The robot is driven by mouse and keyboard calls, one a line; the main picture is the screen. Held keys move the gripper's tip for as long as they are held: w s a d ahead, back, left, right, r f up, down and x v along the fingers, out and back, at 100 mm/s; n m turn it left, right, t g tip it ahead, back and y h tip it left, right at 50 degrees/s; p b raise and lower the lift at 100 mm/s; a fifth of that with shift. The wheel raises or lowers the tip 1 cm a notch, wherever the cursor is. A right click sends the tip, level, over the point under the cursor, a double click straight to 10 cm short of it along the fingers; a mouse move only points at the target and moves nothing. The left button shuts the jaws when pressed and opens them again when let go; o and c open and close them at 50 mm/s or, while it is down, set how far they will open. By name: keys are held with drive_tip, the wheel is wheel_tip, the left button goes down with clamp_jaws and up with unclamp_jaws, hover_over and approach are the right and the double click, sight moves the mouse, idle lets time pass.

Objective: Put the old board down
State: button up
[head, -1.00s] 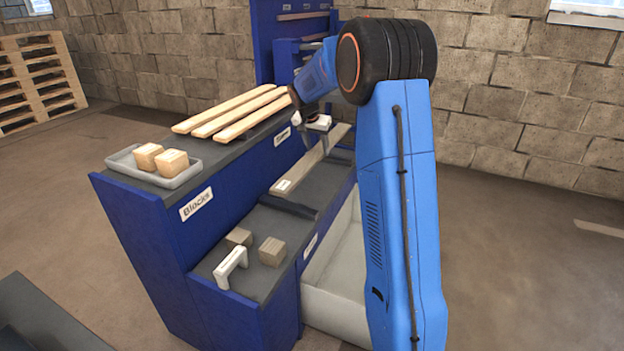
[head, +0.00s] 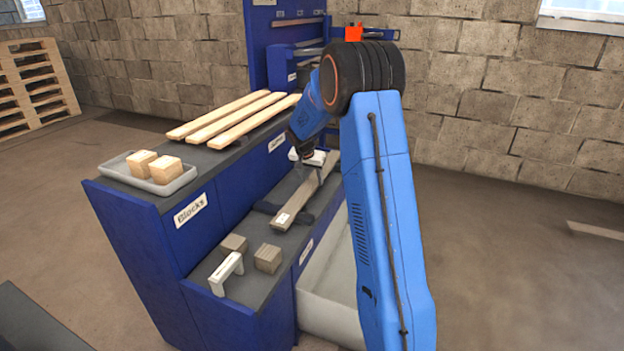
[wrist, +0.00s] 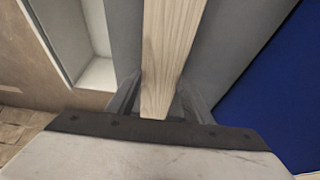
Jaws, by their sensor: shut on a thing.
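The old board (head: 298,199) is a long greyish plank above the lower dark shelf (head: 262,225), over a dark crossbar (head: 262,207). A small white label is on its near end. My gripper (head: 318,168) is shut on the board toward its far end. The wrist view shows the board (wrist: 170,50) between the two fingers (wrist: 160,95). I cannot tell whether the board touches the crossbar or hangs just above it.
Several pale new boards (head: 232,118) lie on the upper counter, beside a grey tray (head: 118,165) with two wooden blocks. Two greyish blocks (head: 268,258) and a white handle-shaped piece (head: 227,272) sit at the shelf's near end. A pale open bin (head: 325,312) stands below, right.

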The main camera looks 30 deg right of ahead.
drive_tip(key=shift+f, duration=0.15)
drive_tip(key=o, duration=1.3)
drive_tip(key=v, duration=1.2)
drive_tip(key=s+a+r+n, duration=0.1)
drive_tip(key=s+a+r, duration=0.25)
drive_tip(key=s, duration=0.25)
drive_tip(key=s+a+r+n, duration=0.1)
drive_tip(key=s+a+r, duration=0.1)
drive_tip(key=s+r, duration=0.25)
drive_tip(key=s+a+r+n+t+y, duration=0.1)
drive_tip(key=s+a+n, duration=0.15)
drive_tip(key=s, duration=0.45)
drive_tip(key=s+a+r+n, duration=0.1)
drive_tip(key=s+a, duration=0.2)
drive_tip(key=s, duration=0.5)
drive_tip(key=s+a+f+n, duration=0.1)
drive_tip(key=s+a, duration=0.1)
drive_tip(key=s, duration=0.6)
drive_tip(key=s+a+f+n+y, duration=0.1)
drive_tip(key=s+a+f+n, duration=0.1)
drive_tip(key=s, duration=0.6)
drive_tip(key=s+a+f+n+t+y, duration=0.1)
drive_tip(key=s+a+f+n, duration=0.1)
drive_tip(key=s, duration=0.6)
drive_tip(key=shift+a, duration=0.85)
